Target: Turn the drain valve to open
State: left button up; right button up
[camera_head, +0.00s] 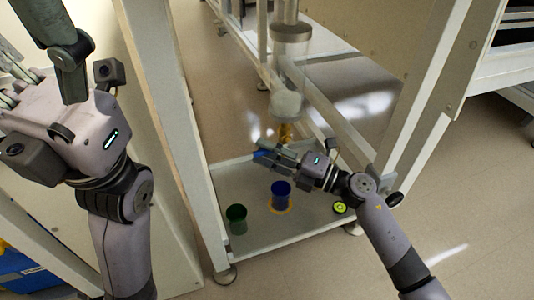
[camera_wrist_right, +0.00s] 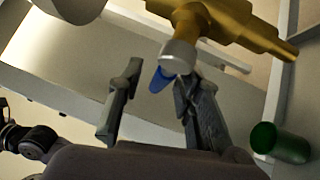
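The drain valve (camera_head: 286,132) is brass and sits under a clear vertical vessel (camera_head: 287,92). Its blue handle (camera_head: 263,155) shows beside my right gripper (camera_head: 270,152) in the head view. In the right wrist view the brass valve body (camera_wrist_right: 232,22) is at the top, and the blue handle (camera_wrist_right: 161,80) hangs from its silver collar. My right gripper (camera_wrist_right: 158,82) is open there. The handle lies between its fingers, closer to the right one; I cannot tell whether they touch. My left gripper (camera_head: 12,78) is at the left edge, partly cut off, its opening unclear.
A low shelf (camera_head: 310,225) below the valve holds a blue cup (camera_head: 281,193) on an orange ring, a green cup (camera_head: 237,220) and a yellow-green round object (camera_head: 340,208). White frame posts (camera_head: 200,150) stand at both sides. A blue bin (camera_head: 22,272) is at the lower left.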

jog(key=shift+a, duration=0.1)
jog(key=shift+c, duration=0.4)
grip_shut()
dwell(0.5)
